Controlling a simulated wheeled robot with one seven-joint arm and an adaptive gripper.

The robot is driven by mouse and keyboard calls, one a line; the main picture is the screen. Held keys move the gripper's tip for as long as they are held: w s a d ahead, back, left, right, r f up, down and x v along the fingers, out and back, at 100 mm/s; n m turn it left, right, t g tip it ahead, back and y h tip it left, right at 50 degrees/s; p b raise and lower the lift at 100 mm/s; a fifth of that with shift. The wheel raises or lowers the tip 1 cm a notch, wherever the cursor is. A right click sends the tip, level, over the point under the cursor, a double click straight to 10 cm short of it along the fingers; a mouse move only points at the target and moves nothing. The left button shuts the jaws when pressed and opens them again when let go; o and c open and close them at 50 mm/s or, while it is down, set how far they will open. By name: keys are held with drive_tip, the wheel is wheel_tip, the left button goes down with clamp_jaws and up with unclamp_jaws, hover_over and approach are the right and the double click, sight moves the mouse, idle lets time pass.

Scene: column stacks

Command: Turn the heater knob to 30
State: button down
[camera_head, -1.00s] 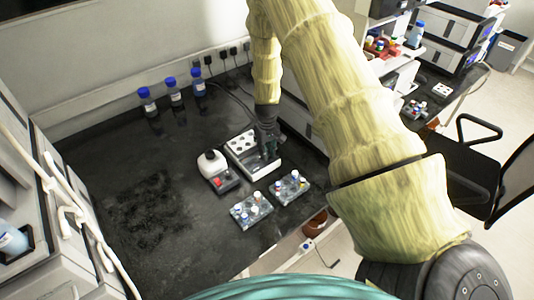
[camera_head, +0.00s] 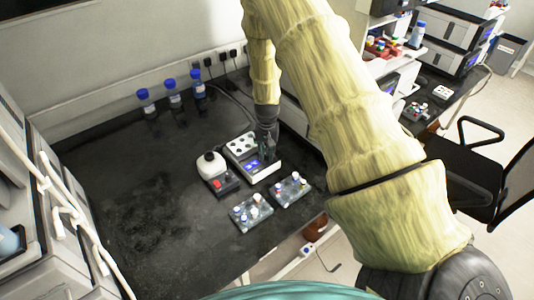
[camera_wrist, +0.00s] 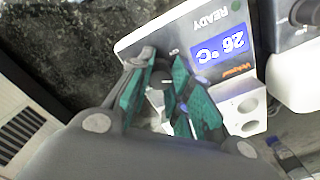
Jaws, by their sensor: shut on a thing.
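The heater (camera_head: 262,174) is a white block with several round wells on the black bench in the head view. The blue display (camera_wrist: 222,46) reads 26 °C, beside the word READY and a green light (camera_wrist: 235,6). My gripper (camera_wrist: 166,82) has teal finger pads closed around the dark heater knob (camera_wrist: 163,70) on the panel. In the head view my gripper (camera_head: 266,140) is over the heater's right side.
A white device with a dark base and red switch (camera_head: 210,165) stands just left of the heater. Two tube racks (camera_head: 250,212) (camera_head: 291,189) sit in front of it. Blue-capped bottles (camera_head: 172,95) stand at the back. The left of the bench is clear.

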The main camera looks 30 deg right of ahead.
sight(267, 154)
idle(0.4)
drive_tip(key=c, duration=1.3)
unclamp_jaws()
wheel_tip(267, 154, up, 12)
drive_tip(key=shift+r, duration=0.1)
